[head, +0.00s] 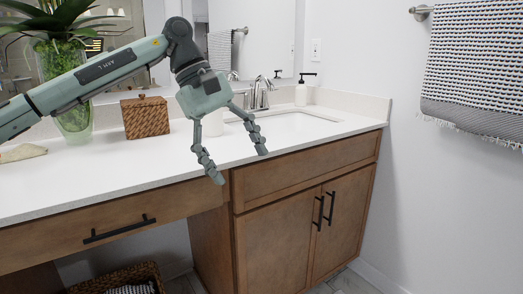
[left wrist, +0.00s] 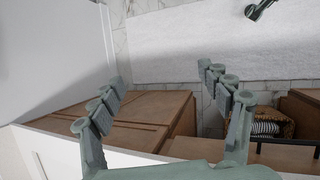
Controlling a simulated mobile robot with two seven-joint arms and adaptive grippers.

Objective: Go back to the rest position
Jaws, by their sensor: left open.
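My left arm reaches in from the left in the head view, over the white vanity counter (head: 110,169). My left gripper (head: 240,168) is open and empty. Its fingers point down and stand apart near the counter's front edge, in front of the sink (head: 295,121). In the left wrist view, both fingers of the left gripper (left wrist: 160,85) are spread with nothing between them. Below them show the brown vanity cabinet (left wrist: 145,108) and the tiled floor. My right gripper is in neither view.
A woven box (head: 146,118), a glass vase (head: 74,122) with a green plant and a soap dispenser (head: 301,93) stand on the counter. A faucet (head: 258,96) rises behind the sink. A towel (head: 474,70) hangs at right. A basket (head: 118,279) sits below the drawer.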

